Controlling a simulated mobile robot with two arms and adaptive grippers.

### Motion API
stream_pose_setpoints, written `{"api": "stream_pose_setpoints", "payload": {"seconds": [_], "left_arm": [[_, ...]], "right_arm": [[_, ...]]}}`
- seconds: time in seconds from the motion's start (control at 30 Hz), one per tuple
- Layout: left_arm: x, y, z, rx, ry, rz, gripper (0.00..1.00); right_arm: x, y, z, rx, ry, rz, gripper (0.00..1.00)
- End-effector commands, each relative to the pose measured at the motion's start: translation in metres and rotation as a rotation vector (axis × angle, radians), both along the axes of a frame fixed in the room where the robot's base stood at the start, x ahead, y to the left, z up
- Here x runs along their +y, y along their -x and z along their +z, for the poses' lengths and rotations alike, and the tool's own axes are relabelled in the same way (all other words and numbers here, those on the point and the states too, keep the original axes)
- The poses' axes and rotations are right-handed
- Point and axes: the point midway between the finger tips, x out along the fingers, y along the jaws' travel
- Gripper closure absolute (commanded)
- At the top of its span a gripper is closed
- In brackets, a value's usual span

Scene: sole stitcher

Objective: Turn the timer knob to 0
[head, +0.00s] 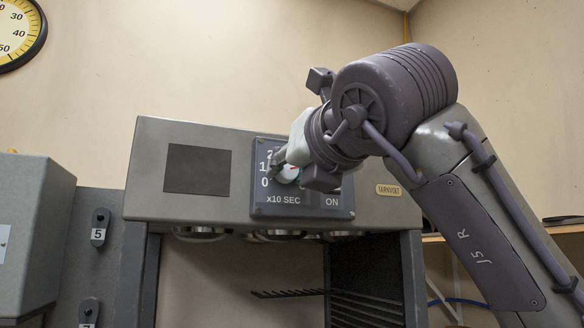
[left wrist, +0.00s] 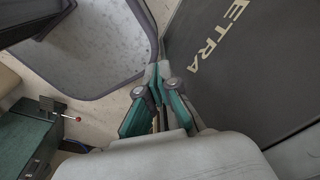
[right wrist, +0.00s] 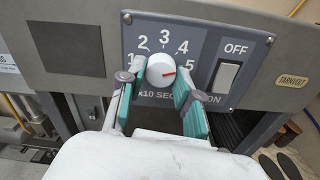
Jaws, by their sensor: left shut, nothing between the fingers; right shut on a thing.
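The timer knob (right wrist: 160,70) is a white round dial with a red pointer mark on a dark panel (head: 265,208) with numbers. In the right wrist view the mark points right, roughly toward the 5. The 1 to 5 show around the knob there; the 0 is hidden behind a finger, but shows in the head view left of the knob (head: 289,174). My right gripper (head: 281,166) is at the panel, its teal-padded fingers on either side of the knob, shut on it. My left gripper (left wrist: 155,87) is shut and empty, away from the panel, out of the head view.
A white ON/OFF switch (right wrist: 225,84) sits right of the knob, close to my right finger. Below the panel the machine has an open bay with a dark rack (head: 360,300). A dark board with lettering (left wrist: 250,60) stands beside my left gripper.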

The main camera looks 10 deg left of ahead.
Motion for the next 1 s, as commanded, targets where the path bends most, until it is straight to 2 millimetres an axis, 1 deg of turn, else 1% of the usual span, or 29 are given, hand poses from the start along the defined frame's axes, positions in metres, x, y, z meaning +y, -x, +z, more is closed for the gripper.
{"api": "stream_pose_setpoints", "payload": {"seconds": [0.17,0.37,1.0], "left_arm": [[0.0002,-0.0002,-0.0008,0.0,0.0,0.0,1.0],[0.0002,-0.0003,-0.0025,0.0,0.0,0.0,1.0],[0.0,0.0002,-0.0036,0.0,0.0,0.0,1.0]], "right_arm": [[-0.0009,0.0,0.0009,-0.028,0.039,-0.002,1.0],[-0.0022,-0.0003,0.0016,-0.099,0.139,-0.005,1.0],[-0.0031,-0.0004,0.0035,-0.433,0.634,-0.005,1.0]]}}
